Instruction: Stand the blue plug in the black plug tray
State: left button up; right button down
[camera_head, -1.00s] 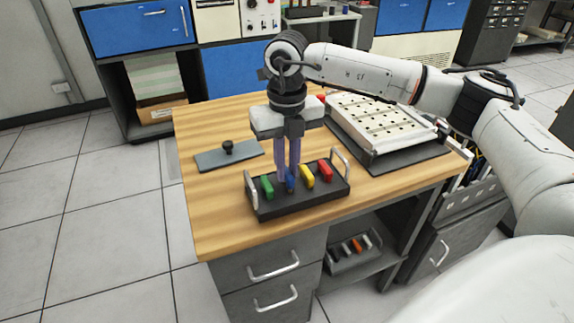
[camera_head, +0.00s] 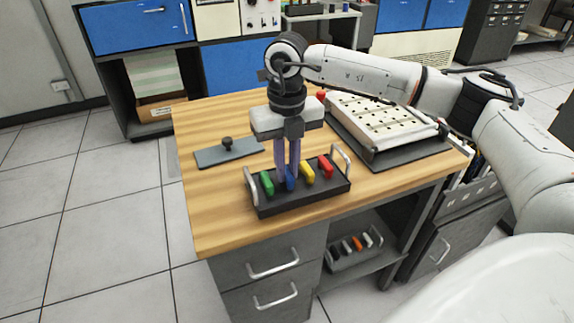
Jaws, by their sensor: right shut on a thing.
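The black plug tray (camera_head: 304,201) sits near the front of the wooden table, with a metal handle at each end. A green plug (camera_head: 267,183), a yellow plug (camera_head: 307,170) and a red plug (camera_head: 326,167) stand in it. The blue plug (camera_head: 291,183) is upright between the green and yellow ones, in line with them. My right gripper (camera_head: 287,176) points straight down over the tray and is shut on the blue plug. Its fingers hide the plug's top; I cannot tell whether the plug's base is fully seated. My left gripper is not in view.
A grey plate with a black knob (camera_head: 228,152) lies on the table to the left. A white panel on a dark base (camera_head: 385,125) fills the back right. Another tray with several plugs (camera_head: 354,249) is on the shelf below. The table's front left is clear.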

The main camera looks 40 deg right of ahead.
aim_at(287, 172)
jog(key=shift+f, duration=0.15)
jog(key=c, duration=1.7)
grip_release()
notch_tip(287, 172, up, 10)
jog(key=shift+r, duration=0.15)
jog(key=shift+s, duration=0.1)
